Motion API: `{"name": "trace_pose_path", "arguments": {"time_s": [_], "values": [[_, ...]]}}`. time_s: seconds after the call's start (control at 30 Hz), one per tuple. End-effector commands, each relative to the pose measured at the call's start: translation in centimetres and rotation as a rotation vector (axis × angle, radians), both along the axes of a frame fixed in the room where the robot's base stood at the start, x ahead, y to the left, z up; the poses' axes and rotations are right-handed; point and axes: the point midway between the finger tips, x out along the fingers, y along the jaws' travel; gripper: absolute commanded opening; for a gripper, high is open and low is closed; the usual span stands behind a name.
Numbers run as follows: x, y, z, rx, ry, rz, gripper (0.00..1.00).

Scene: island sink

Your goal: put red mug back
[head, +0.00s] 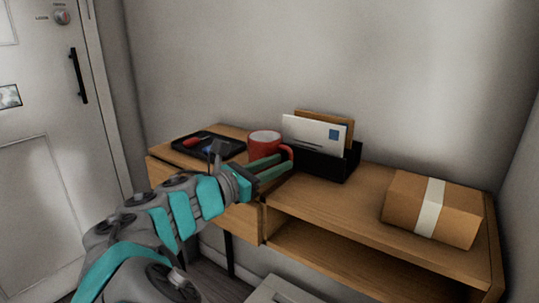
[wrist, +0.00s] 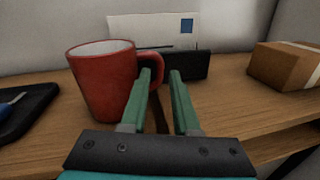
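The red mug (head: 263,146) stands upright on the wooden desk (head: 330,200), between the black tray and the letter holder. In the wrist view the red mug (wrist: 102,85) is at the left, with its handle toward the right. My gripper (head: 284,158) is low over the desk beside the mug's handle side. In the wrist view my gripper (wrist: 160,74) has its two green fingers apart with a gap between them. The left finger overlaps the handle in the picture; whether it touches it I cannot tell. Nothing is clearly held between the fingers.
A black tray (head: 232,153) with small red and blue items lies left of the mug. A black letter holder (head: 330,164) with a white envelope (head: 313,133) stands behind and right. A cardboard box (head: 406,203) sits at the right end. The desk between holder and box is clear.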

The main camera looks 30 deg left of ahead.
Motion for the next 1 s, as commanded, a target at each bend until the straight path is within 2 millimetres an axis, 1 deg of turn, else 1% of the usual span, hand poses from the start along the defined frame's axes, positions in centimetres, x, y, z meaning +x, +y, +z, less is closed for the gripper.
{"name": "trace_pose_path", "arguments": {"time_s": [0.2,0.3,0.4,0.6,0.87,1.0], "values": [[3.1,-0.9,0.0,0.0,0.003,-0.001,0.29],[4.0,-1.2,-0.1,0.001,0.002,0.0,0.29],[4.4,-1.3,0.0,0.0,0.001,0.001,0.29],[4.4,-1.3,0.0,0.0,0.0,0.001,0.29],[4.4,-1.3,0.0,0.0,0.001,0.0,0.0],[4.4,-1.3,0.0,0.001,0.001,0.0,0.0]]}}
